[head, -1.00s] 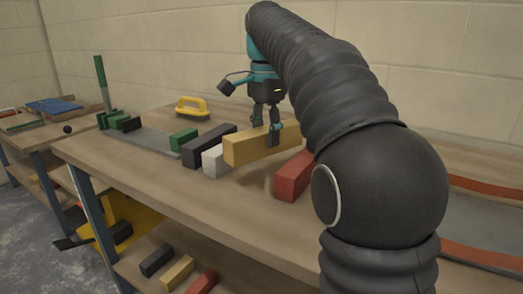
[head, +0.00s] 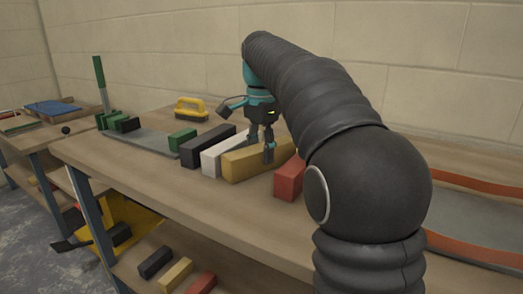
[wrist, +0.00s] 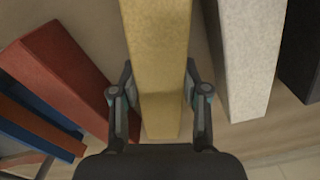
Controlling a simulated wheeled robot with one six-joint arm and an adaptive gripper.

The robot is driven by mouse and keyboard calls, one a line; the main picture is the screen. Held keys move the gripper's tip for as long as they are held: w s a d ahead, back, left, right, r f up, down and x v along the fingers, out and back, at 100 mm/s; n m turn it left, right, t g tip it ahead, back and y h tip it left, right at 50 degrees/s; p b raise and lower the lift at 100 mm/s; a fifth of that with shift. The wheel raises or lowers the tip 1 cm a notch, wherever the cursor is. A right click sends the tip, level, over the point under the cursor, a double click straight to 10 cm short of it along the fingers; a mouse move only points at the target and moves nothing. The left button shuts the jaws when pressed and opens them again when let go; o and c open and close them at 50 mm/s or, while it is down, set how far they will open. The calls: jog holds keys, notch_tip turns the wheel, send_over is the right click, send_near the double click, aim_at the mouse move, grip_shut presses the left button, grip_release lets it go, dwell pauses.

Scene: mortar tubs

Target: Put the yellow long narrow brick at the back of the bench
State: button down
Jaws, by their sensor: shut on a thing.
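The yellow long narrow brick (head: 240,166) is low over the bench (head: 170,190), between the white brick (head: 212,161) and the red brick (head: 286,182). I cannot tell whether it touches the bench top. My gripper (head: 261,153) is shut across it from above, and part of the brick is hidden behind the fingers and my arm. In the wrist view the yellow brick (wrist: 158,50) runs between the two fingers, with the red brick (wrist: 62,70) apart on the left and the white brick (wrist: 248,65) apart on the right.
A black brick (head: 200,149) lies left of the white one. A yellow-handled brush (head: 191,109) and green blocks (head: 182,139) stand farther left. A grey tray with orange edges (head: 480,205) is at the right. The block wall (head: 440,90) closes the back. More bricks (head: 176,273) lie on the lower shelf.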

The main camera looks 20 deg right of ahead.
jog(key=c, duration=1)
grip_release()
jog(key=shift+f, duration=0.15)
jog(key=o, duration=0.4)
